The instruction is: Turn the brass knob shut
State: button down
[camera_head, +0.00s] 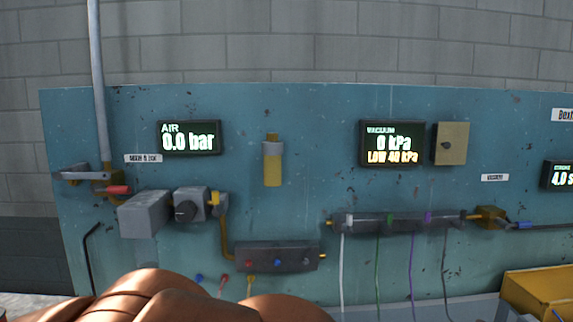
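I cannot tell for sure which part is the brass knob. A brass-coloured valve body (108,183) with a red handle (118,190) sits at the left of the panel, below a grey pipe. Another brass-coloured fitting (488,215) with a blue handle (523,225) sits at the right end of the upper manifold (400,221). A small brass-coloured tip (323,254) sticks out of the right end of the lower manifold (276,258). My gripper is not in view.
The blue panel (300,110) carries an AIR display (189,137) reading 0.0 bar and a VACUUM display (392,143) reading 0 kPa. Thin tubes hang below the manifolds. A yellow bin (540,292) stands at lower right. Brown rounded parts block the bottom left.

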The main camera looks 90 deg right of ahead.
aim_at(272, 137)
jog(key=k, duration=1.25)
jog(key=u, duration=0.85)
jog(key=i, duration=1.2)
jog(key=z, duration=3.65)
jog(key=i, duration=0.5)
jog(key=u, duration=0.05)
